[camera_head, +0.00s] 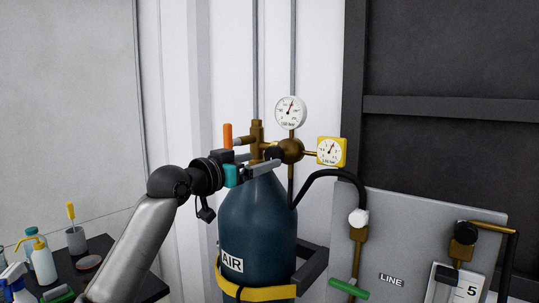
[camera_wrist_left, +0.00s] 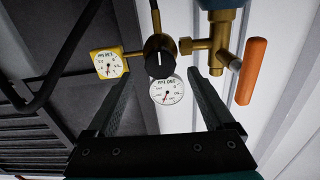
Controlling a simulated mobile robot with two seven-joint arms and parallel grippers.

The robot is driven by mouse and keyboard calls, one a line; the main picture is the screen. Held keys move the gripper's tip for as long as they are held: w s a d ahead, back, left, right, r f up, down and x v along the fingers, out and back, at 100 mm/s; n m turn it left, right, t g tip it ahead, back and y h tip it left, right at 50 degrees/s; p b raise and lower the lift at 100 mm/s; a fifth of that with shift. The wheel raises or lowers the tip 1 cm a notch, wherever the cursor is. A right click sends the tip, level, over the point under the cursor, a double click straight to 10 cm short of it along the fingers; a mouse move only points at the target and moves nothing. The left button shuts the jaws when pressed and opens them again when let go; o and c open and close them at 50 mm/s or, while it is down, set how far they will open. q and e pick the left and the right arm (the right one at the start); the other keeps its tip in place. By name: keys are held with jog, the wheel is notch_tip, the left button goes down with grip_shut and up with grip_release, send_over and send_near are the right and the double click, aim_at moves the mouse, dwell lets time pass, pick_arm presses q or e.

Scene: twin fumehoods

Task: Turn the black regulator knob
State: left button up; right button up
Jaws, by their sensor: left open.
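The black regulator knob (camera_head: 275,153) sits on the front of the brass regulator (camera_head: 291,150), on top of the dark blue AIR cylinder (camera_head: 257,205). In the left wrist view the knob (camera_wrist_left: 158,64) has a pale pointer line. My left gripper (camera_head: 270,166) is open beside the regulator, close to the knob. In the left wrist view its two fingers (camera_wrist_left: 160,76) are spread, with the knob near the middle between their tips; no contact shows. In the head view the gripper partly covers the area below the knob. My right gripper is not in view.
A white gauge (camera_head: 291,111) and a yellow gauge (camera_head: 331,152) flank the regulator. An orange valve handle (camera_head: 228,135) stands close by the gripper. A black hose (camera_head: 335,173) runs to the grey LINE panel (camera_head: 400,230), which has another black knob (camera_head: 465,233). Bottles (camera_head: 43,262) stand at lower left.

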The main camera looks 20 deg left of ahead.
aim_at(272, 157)
pick_arm(q)
jog(key=shift+p+x, duration=0.3)
jog(key=shift+x, duration=2.2)
jog(key=shift+c, duration=0.3)
